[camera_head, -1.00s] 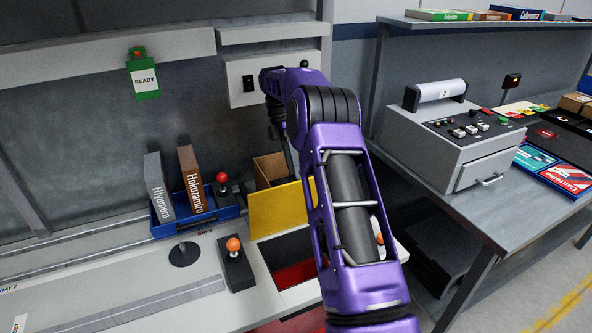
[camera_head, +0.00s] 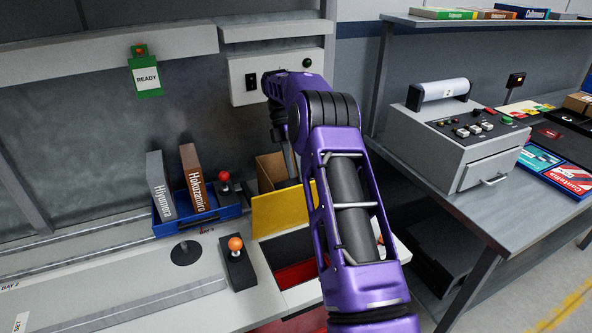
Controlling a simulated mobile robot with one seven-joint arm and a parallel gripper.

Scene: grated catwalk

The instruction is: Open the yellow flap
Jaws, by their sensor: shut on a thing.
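The yellow flap (camera_head: 272,214) stands raised and tilted at the back of an opening in the white counter. The opening (camera_head: 290,250) shows a dark inside with a red area (camera_head: 297,273). My purple arm crosses in front of the flap's right side and hides it. A slim grey part of my gripper (camera_head: 290,163) reaches down behind the arm to the flap's upper edge. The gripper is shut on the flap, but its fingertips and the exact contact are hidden.
A cardboard box (camera_head: 268,170) stands behind the flap. A blue tray (camera_head: 225,212) with books, a red-knobbed lever (camera_head: 224,177) and an orange-knobbed lever (camera_head: 236,245) are to the left. A grey machine (camera_head: 460,140) stands on the right bench.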

